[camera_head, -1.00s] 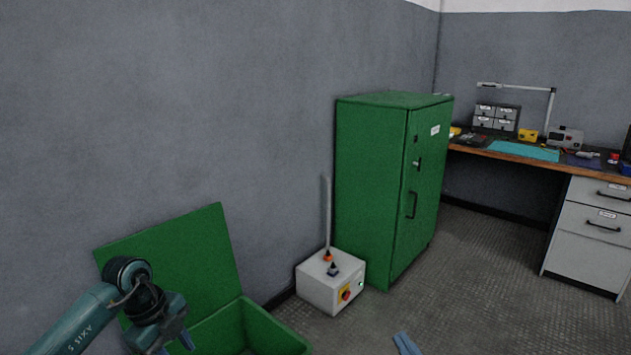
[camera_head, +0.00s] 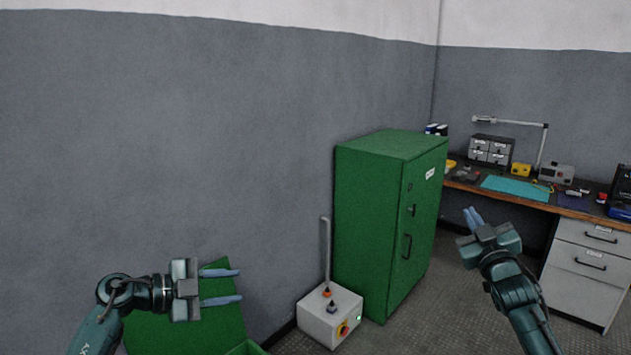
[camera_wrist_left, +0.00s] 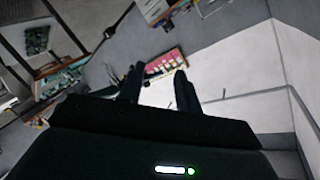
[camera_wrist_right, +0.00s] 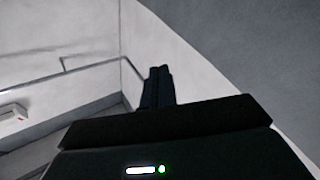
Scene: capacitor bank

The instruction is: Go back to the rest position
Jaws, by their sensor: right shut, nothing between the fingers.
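My left gripper (camera_head: 222,286) is at the lower left of the head view, in front of the wall and the green lid. Its two blue fingers are spread apart with nothing between them. The left wrist view also shows the spread fingers (camera_wrist_left: 156,88).
A green cabinet (camera_head: 375,220) stands by the wall. A white box with a lever and knobs (camera_head: 325,322) is beside it. A green bin with its lid open (camera_head: 190,325) is at the lower left. A workbench (camera_head: 560,205) with tools and drawers is at the right.

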